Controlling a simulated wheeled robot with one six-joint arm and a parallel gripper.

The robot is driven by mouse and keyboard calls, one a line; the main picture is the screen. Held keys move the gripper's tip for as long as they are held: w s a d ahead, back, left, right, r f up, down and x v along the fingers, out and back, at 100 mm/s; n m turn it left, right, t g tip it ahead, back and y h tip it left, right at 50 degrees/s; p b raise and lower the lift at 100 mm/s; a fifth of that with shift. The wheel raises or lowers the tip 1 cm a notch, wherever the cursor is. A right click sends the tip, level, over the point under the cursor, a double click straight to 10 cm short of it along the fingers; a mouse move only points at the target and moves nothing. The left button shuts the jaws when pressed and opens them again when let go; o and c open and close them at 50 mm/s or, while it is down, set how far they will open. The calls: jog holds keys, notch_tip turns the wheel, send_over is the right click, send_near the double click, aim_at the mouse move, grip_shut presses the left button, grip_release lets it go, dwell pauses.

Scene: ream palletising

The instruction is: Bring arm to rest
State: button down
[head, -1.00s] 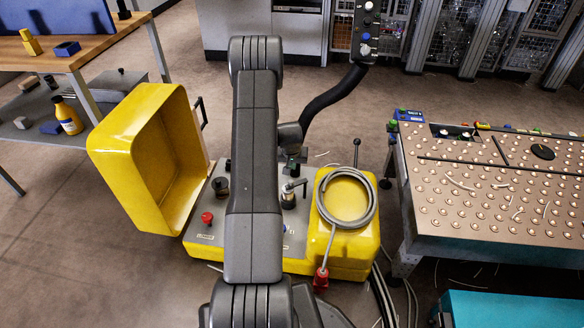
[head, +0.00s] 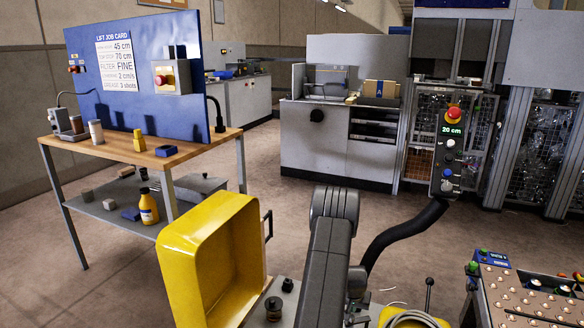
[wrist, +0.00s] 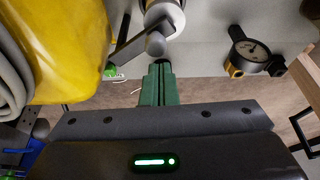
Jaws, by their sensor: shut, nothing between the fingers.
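My arm (head: 330,265) rises from the bottom of the head view, in front of a grey machine deck with a yellow open cover (head: 212,262). My gripper (wrist: 160,69) shows in the wrist view as two green fingers pressed together, with nothing between them. The fingertips point at the grey deck, close to a round metal knob (wrist: 156,44). I cannot tell whether they touch it. A dial gauge (wrist: 250,50) is to their right. In the head view the gripper is hidden or out of frame.
A wooden-topped bench (head: 130,148) with a blue board stands at left. A pendant (head: 448,150) reading 20 cm hangs at right, with a black hose (head: 405,232) below it. A studded table (head: 530,300) is at lower right. Floor is open between bench and back cabinet.

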jog(key=shift+x, duration=1.05)
jog(key=shift+w+a, duration=0.1)
jog(key=shift+w, duration=0.05)
jog(key=shift+r, duration=0.1)
